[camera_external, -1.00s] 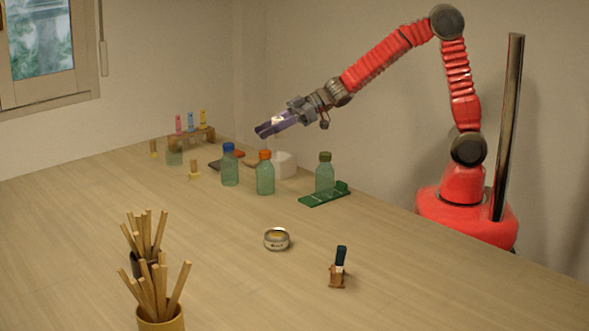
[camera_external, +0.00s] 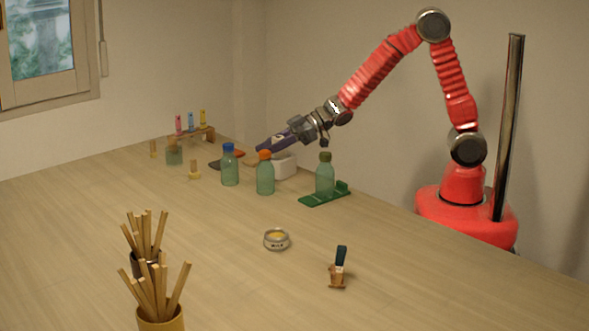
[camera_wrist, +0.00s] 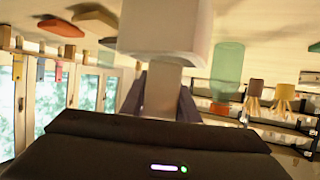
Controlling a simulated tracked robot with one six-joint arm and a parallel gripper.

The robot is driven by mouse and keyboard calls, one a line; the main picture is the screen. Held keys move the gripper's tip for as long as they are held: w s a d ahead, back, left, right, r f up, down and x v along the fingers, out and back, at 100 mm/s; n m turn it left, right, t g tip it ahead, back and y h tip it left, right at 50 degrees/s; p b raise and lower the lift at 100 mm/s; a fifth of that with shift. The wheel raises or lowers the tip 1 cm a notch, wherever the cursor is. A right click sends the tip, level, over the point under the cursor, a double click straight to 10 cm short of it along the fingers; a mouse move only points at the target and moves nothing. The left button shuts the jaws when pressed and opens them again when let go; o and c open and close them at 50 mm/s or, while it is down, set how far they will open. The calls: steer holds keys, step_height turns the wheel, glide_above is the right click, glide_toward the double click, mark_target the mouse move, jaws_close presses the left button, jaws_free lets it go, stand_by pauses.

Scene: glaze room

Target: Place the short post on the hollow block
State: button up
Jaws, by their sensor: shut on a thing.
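My gripper (camera_external: 262,146) is over the far side of the table, angled down to the left. A white block (camera_external: 285,166), which I take for the hollow block, stands on the table just below the gripper. It also shows in the wrist view (camera_wrist: 165,32), right past the post's end. I cannot tell whether post and block touch. The block's opening is not visible.
Green bottles with a blue cap (camera_external: 230,168), an orange cap (camera_external: 265,178) and a dark cap (camera_external: 325,176) stand near the block. A green tray (camera_external: 318,198) lies on the right. A small rack (camera_external: 205,134) stands behind. The near middle of the table is mostly clear.

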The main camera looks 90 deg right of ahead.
steer(key=o, duration=1.1)
steer(key=shift+s+r, duration=0.1)
steer(key=shift+s+d+r, duration=0.15)
steer(key=shift+s, duration=0.05)
steer(key=v, duration=1.1)
steer(key=shift+s, duration=0.15)
steer(key=shift+d, duration=0.1)
